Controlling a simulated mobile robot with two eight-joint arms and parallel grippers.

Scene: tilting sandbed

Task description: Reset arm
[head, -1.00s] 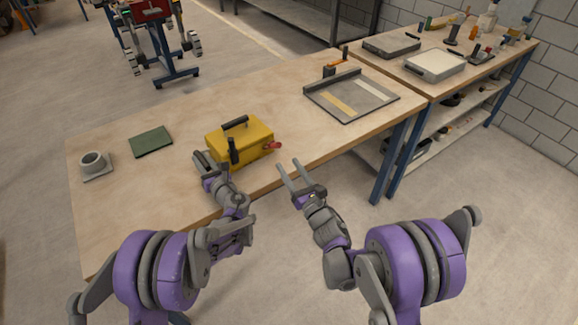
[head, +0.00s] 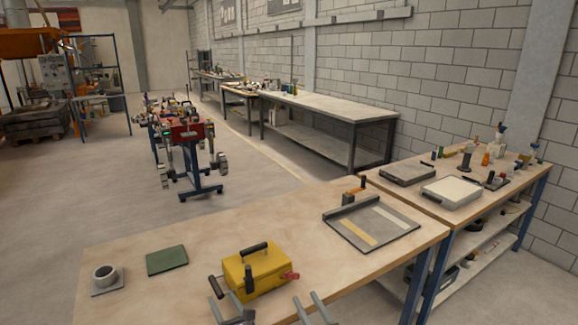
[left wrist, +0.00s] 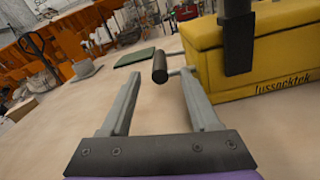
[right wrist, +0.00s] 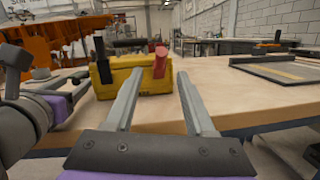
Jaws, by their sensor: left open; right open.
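A yellow box (head: 258,268) with a black top handle (head: 254,248) sits on the wooden table. A red handle (head: 290,277) sticks out at its right, and a dark lever (head: 249,279) stands at its front. My left gripper (head: 232,308) is open at the box's front left. In the left wrist view a black crank knob (left wrist: 160,68) on a metal rod shows between its fingertips, not gripped. My right gripper (head: 312,301) is open and empty, in front of the box's right end. In the right wrist view the red handle (right wrist: 160,62) appears beyond its fingers, apart from them.
A green mat (head: 167,260) and a grey cup on a plate (head: 105,277) lie at the table's left. A grey framed board (head: 371,224) lies at the right. A second bench with trays (head: 451,193) adjoins it. Bare tabletop lies behind the box.

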